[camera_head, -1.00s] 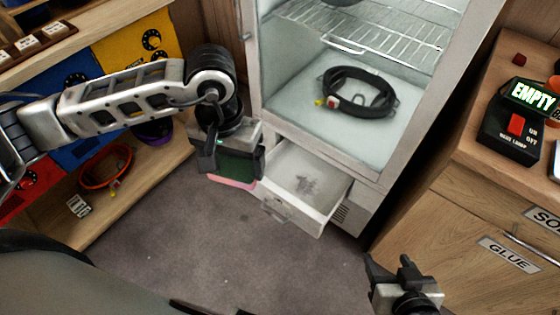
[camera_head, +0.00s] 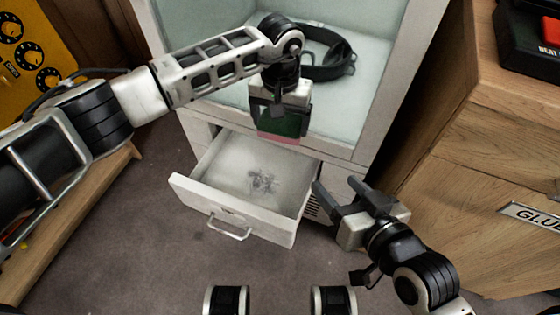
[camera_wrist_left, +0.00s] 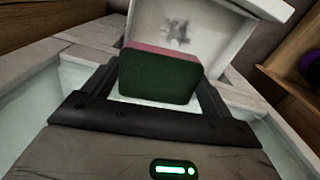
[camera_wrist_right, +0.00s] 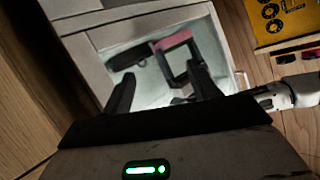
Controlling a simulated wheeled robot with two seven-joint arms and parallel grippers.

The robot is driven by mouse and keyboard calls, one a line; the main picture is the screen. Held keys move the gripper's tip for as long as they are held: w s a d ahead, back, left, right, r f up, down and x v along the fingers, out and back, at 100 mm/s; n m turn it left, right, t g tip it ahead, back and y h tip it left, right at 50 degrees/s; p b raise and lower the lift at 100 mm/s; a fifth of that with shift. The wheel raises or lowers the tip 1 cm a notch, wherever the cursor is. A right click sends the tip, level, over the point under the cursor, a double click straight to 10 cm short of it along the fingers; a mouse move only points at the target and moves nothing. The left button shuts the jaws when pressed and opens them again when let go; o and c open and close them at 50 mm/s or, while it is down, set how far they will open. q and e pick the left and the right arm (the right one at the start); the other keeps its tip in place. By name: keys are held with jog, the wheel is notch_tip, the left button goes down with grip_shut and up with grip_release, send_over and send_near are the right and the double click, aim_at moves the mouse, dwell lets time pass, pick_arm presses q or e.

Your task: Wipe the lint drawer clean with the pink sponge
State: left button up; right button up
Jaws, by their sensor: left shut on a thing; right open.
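The lint drawer (camera_head: 225,207) is a white open drawer pulled out at the foot of the white cabinet. A patch of grey lint (camera_head: 262,182) lies on its floor, right of the middle; it also shows in the left wrist view (camera_wrist_left: 178,32). My left gripper (camera_head: 281,118) is shut on the sponge (camera_head: 283,128), dark green with a pink face. It holds the sponge over the back of the drawer, pink side down; whether it touches anything is unclear. In the left wrist view the sponge (camera_wrist_left: 160,76) sits between the fingers. My right gripper (camera_head: 336,192) is open and empty beside the drawer's right wall.
A black strap-like item (camera_head: 330,62) lies inside the white cabinet above the drawer. A wooden cabinet (camera_head: 480,190) with a GLUE label stands at the right. A wooden shelf (camera_head: 75,215) stands at the left. The grey floor (camera_head: 165,265) before the drawer is clear.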

jog(key=a+f+t+y+b, duration=0.1)
jog(key=a+f+y+b, duration=0.25)
jog(key=b, duration=0.85)
pick_arm(q)
notch_tip(320, 180, down, 23)
jog(key=b, duration=0.3)
jog(key=shift+w+r, duration=0.15)
jog(key=shift+f+b, duration=0.35)
jog(key=shift+f, duration=0.25)
pick_arm(e)
jog(key=shift+w+d+r+n+t+y, duration=0.1)
jog(key=shift+w+r+n+t+y, duration=0.25)
jog(key=shift+w+r+t, duration=0.5)
jog(key=shift+w+d+r+n+t+y, duration=0.15)
jog(key=shift+w+r+n+t, duration=0.3)
jog(key=shift+r+t, duration=0.55)
jog(key=shift+w, duration=0.1)
pick_arm(q)
jog(key=shift+f+b, duration=0.85)
jog(key=shift+b, duration=0.05)
pick_arm(e)
jog(key=shift+f, duration=0.95)
